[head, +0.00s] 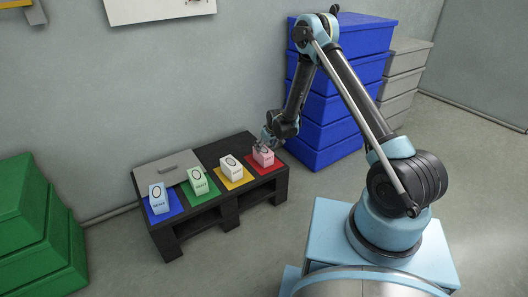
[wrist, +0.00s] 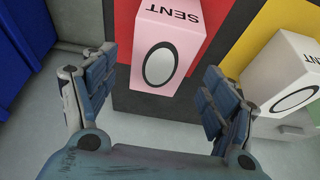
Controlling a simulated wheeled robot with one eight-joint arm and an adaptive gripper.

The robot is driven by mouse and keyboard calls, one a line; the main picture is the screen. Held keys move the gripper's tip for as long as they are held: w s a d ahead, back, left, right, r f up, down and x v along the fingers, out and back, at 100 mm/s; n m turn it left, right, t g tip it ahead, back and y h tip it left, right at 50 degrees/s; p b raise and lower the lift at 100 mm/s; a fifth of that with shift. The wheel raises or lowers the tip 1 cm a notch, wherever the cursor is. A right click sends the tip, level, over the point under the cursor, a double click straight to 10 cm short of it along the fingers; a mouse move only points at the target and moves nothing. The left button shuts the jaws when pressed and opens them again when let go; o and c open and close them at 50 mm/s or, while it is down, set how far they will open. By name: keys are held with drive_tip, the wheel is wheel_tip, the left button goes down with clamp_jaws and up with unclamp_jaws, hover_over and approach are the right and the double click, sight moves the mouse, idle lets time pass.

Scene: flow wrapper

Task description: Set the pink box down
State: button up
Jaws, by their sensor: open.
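The pink box (head: 263,157) stands upright on the red mat (head: 272,168) at the right end of the dark pallet-like table. In the wrist view the pink box (wrist: 168,45) shows the word SENT and a dark-rimmed oval. The red mat (wrist: 228,18) shows around it. My gripper (head: 266,142) is at the pink box in the head view. In the wrist view my gripper (wrist: 155,88) has its two fingers wide apart, with the box between and beyond them. I see no finger touching the box.
A white box (head: 231,168) stands on a yellow mat (head: 236,181) close beside, near one finger in the wrist view. A green-tinted box (head: 197,181) and a pale blue box (head: 158,199) stand further left. Blue crates (head: 326,135) are stacked at right, green crates (head: 30,225) at left.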

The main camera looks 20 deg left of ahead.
drive_tip(key=v, duration=0.7)
drive_tip(key=shift+r, duration=0.1)
drive_tip(key=d+r+m+h, duration=0.1)
drive_tip(key=d+r+m, duration=0.1)
drive_tip(key=d+r, duration=1.4)
drive_tip(key=s+d+r+m+h, duration=0.1)
drive_tip(key=s+d+r, duration=0.3)
drive_tip(key=d+r, duration=0.2)
drive_tip(key=s+d+r+m, duration=0.1)
drive_tip(key=s+d+r, duration=0.3)
drive_tip(key=d+r, duration=0.2)
drive_tip(key=s+d+r+m, duration=0.1)
drive_tip(key=s+d+r, duration=0.2)
drive_tip(key=s+d, duration=0.35)
drive_tip(key=s+d+r+m, duration=0.2)
drive_tip(key=s+d, duration=0.4)
drive_tip(key=s, duration=0.1)
drive_tip(key=s+d+f+m, duration=0.1)
drive_tip(key=s+d, duration=0.3)
drive_tip(key=s, duration=0.4)
drive_tip(key=s+d+f+m+h, duration=0.1)
drive_tip(key=s+d+f, duration=0.2)
drive_tip(key=s, duration=0.6)
drive_tip(key=shift+s+d+f+m+g+h, duration=0.2)
drive_tip(key=shift+d+f+m+g+h, duration=0.1)
drive_tip(key=shift+d+f+m+g, duration=0.1)
drive_tip(key=shift+w, duration=0.1)
